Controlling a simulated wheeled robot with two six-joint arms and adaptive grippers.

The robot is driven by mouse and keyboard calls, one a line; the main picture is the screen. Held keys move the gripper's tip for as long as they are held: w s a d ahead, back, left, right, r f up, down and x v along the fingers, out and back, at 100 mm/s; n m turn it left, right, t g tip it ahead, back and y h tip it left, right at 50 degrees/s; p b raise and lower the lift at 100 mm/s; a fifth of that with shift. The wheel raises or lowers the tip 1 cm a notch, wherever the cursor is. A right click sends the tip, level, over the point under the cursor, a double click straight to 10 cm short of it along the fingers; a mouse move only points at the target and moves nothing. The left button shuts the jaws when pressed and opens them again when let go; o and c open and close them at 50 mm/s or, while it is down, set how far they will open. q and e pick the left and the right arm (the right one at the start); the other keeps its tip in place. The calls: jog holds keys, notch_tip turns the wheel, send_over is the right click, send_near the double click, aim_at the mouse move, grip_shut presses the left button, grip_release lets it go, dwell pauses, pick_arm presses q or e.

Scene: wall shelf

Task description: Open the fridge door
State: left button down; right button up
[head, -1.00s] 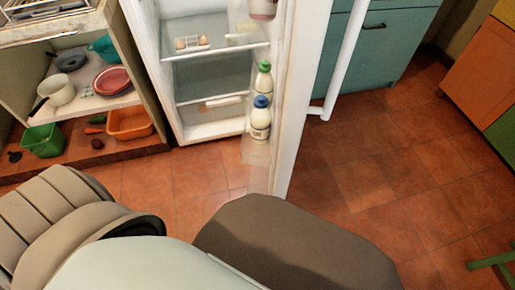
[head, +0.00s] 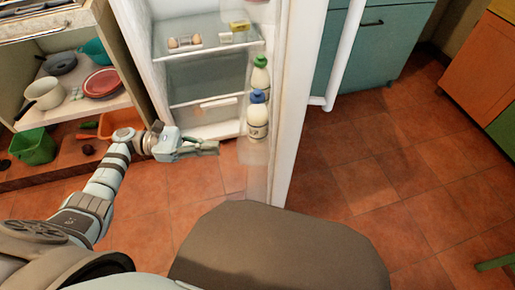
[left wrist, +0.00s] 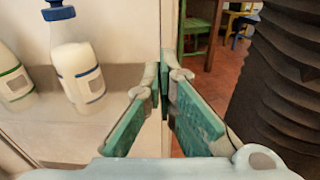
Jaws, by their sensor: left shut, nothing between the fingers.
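The white fridge (head: 210,130) stands open in the head view, its lit shelves showing. Its door (head: 298,105) stands well out from the body, seen nearly edge-on, with a long white handle (head: 346,55) on its outer side. My left gripper (head: 212,148) is in front of the fridge's lower opening, on the inner side of the door. In the left wrist view its green-padded fingers (left wrist: 166,85) are shut and empty, in front of the door's inner side and edge (left wrist: 120,30). Whether they touch the door I cannot tell. My right gripper is not in view.
White bottles stand in the door rack, one with a blue cap (head: 257,118), one with a green cap (head: 260,76). An open cupboard (head: 128,60) with pots and bowls is left of the fridge. The tiled floor (head: 380,170) right of the door is clear.

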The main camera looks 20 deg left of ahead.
pick_arm(q)
jog(key=r+b+x, duration=0.1)
jog(key=r+x, duration=0.1)
jog(key=x, duration=1.1)
jog(key=shift+d+r+h, duration=0.3)
jog(key=shift+d+h, duration=0.1)
jog(key=shift+d, duration=0.05)
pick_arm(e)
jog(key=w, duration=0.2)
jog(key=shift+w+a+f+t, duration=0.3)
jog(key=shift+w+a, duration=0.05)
pick_arm(q)
jog(key=shift+d, duration=0.15)
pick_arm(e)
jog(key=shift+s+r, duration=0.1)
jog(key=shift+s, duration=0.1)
